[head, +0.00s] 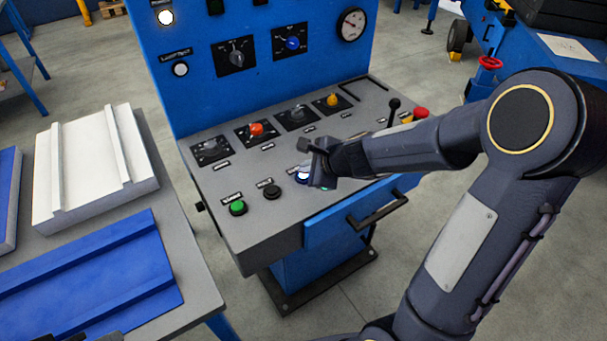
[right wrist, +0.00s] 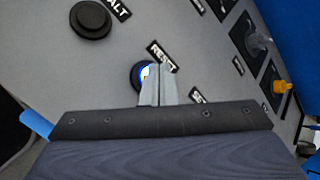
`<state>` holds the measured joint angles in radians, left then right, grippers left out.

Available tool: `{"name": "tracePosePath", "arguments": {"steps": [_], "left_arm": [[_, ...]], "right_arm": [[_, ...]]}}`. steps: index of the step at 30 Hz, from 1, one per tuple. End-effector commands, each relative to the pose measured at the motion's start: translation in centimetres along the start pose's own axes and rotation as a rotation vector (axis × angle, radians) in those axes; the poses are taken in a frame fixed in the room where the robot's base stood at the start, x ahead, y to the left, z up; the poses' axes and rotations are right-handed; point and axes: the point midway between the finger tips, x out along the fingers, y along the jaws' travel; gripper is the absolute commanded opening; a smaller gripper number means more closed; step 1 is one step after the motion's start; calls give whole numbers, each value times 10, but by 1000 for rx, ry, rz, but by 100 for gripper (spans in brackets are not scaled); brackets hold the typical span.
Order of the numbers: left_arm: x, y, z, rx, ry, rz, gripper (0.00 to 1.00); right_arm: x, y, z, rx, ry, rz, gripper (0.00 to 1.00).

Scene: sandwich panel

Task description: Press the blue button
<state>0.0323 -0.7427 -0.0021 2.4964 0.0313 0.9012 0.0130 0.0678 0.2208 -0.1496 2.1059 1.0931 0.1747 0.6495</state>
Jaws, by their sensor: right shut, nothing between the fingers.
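The blue button (head: 303,175) is on the console's sloped panel and looks lit. My right gripper (head: 316,180) is over it and partly hides it. In the right wrist view the blue button (right wrist: 146,71) shows a bright blue-white centre in a dark ring, beside a RESET label. The shut, empty fingers of my right gripper (right wrist: 158,84) overlap its right and lower part. I cannot tell whether they touch it. Dark pieces at the bottom left edge of the head view may be my left gripper; its jaws cannot be made out.
A black button (head: 272,191) and a green button (head: 238,208) sit left of the blue one. Knobs line the panel behind, and a black lever (head: 393,108) and red button (head: 420,113) are at right. A table with white and blue panels (head: 90,275) stands left.

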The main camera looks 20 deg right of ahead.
Motion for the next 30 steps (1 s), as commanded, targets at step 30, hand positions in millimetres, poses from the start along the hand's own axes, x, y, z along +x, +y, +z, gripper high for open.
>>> {"name": "tracePosePath", "arguments": {"steps": [30], "left_arm": [[6, -2, 3, 0, 0, 0, 36]], "right_arm": [[5, 4, -4, 0, 1, 1, 0]]}}
